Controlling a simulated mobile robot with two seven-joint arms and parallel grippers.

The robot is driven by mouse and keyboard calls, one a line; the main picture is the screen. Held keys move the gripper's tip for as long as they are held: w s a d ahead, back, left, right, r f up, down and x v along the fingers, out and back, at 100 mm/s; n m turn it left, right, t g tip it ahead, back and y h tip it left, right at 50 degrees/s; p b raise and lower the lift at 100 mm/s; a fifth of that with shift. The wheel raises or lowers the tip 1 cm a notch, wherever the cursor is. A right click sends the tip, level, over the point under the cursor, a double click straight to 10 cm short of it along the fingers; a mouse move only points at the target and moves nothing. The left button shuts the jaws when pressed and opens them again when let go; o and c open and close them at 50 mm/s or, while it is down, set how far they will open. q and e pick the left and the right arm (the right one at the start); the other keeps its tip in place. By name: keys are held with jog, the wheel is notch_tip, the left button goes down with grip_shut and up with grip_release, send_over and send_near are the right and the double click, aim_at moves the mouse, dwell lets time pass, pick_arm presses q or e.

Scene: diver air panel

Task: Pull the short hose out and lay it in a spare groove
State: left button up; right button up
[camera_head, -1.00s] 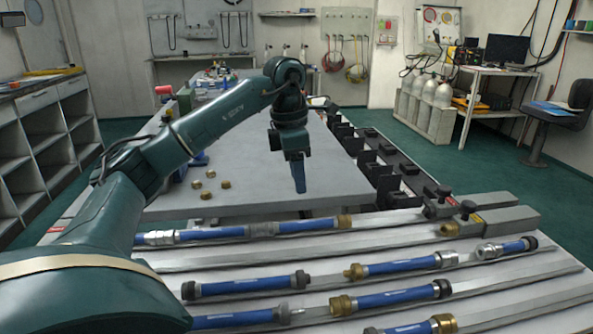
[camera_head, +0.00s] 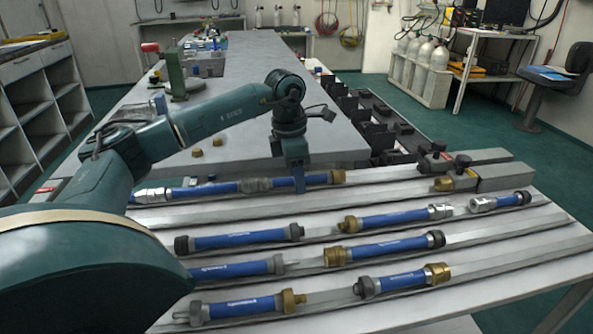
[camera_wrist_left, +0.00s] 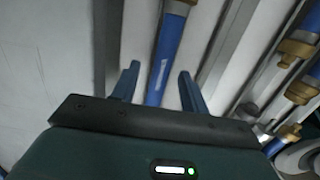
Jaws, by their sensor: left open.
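In the head view, my left gripper (camera_head: 298,186) points down at the right-hand blue hose (camera_head: 318,181) of the back groove, which has a brass end. In the left wrist view, its open fingers (camera_wrist_left: 158,72) stand on either side of a blue hose (camera_wrist_left: 165,55). I cannot tell whether they touch it. This hose meets a longer blue hose (camera_head: 212,188) at a grey coupling (camera_head: 256,185). Other short blue hoses lie at the right (camera_head: 500,202) and front (camera_head: 402,281). My right gripper is out of view.
Several more blue hoses, such as one with grey ends (camera_head: 240,236), lie in the parallel grooves of the rack. A grey block with a brass fitting (camera_head: 455,180) stands at the right end of the back grooves. Black holders (camera_head: 380,135) line the table edge behind.

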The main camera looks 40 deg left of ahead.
aim_at(290, 178)
pick_arm(q)
jog(key=shift+c, duration=0.3)
grip_shut()
jog(key=shift+o, duration=0.3)
grip_release()
jog(key=shift+r, duration=0.1)
notch_tip(290, 178, up, 13)
jog(key=s+a+p, duration=0.1)
jog(key=p, duration=0.1)
jog(key=shift+p, duration=0.3)
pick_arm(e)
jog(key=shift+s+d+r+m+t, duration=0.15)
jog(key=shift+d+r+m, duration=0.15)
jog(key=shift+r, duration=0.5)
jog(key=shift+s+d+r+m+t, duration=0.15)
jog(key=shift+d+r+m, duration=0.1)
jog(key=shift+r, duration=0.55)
pick_arm(q)
jog(key=shift+s, duration=0.1)
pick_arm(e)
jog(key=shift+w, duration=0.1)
